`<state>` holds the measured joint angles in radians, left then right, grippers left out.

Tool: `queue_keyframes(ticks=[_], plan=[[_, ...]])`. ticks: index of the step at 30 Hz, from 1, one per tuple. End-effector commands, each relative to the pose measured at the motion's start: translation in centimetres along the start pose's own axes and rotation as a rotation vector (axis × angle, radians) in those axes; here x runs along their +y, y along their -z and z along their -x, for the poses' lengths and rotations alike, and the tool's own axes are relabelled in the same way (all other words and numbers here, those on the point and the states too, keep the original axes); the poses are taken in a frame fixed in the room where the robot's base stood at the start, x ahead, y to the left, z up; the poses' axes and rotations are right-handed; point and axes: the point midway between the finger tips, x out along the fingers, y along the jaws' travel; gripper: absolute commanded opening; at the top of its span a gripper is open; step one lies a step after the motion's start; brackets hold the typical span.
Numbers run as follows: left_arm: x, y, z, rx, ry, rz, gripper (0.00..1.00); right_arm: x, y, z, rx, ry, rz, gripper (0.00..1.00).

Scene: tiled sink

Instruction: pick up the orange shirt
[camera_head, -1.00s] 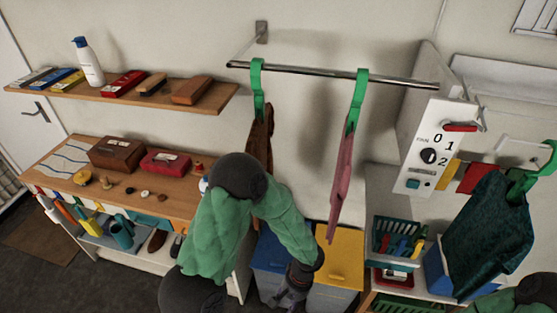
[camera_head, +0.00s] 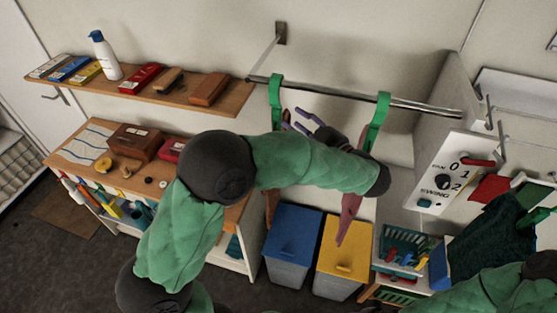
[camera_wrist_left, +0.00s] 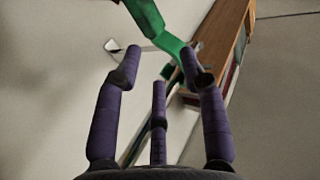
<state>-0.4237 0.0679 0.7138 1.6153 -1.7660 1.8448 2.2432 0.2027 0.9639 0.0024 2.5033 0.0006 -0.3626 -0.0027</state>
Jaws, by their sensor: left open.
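An orange-brown garment (camera_head: 270,207), which looks like the orange shirt, hangs from the left green hanger (camera_head: 275,98) on a metal rod. My left arm hides most of it; only a narrow lower strip shows. My left gripper (camera_head: 295,119) is open, with its purple fingers pointing left towards that hanger, below the rod. In the left wrist view, the open fingers (camera_wrist_left: 163,62) spread below a green hanger (camera_wrist_left: 168,42), with nothing visible held between them. No orange cloth shows there. My right gripper is out of view.
A pink garment (camera_head: 347,220) hangs from a second green hanger (camera_head: 377,118), partly behind my left forearm. Blue (camera_head: 290,238) and yellow (camera_head: 342,258) bins stand below. A wooden shelf (camera_head: 225,103) lies left of the rod, a switch panel (camera_head: 448,173) right.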

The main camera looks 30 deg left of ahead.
Motion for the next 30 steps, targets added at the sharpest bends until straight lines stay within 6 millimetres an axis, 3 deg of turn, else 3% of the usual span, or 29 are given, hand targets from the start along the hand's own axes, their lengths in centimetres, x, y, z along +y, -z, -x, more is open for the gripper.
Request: queue_keyframes(ticks=[4,13,21,30], plan=[[-0.1,0.0,-2.4,-0.002,0.004,-0.004,0.41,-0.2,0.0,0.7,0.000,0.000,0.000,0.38],[0.1,-0.3,-4.5,-0.004,0.003,-0.007,0.41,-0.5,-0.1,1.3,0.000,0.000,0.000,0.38],[0.6,-0.9,-8.1,-0.005,0.003,-0.006,0.41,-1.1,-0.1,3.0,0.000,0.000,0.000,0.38],[0.7,-1.2,-9.0,-0.004,0.000,-0.005,0.41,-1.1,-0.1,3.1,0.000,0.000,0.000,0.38]])
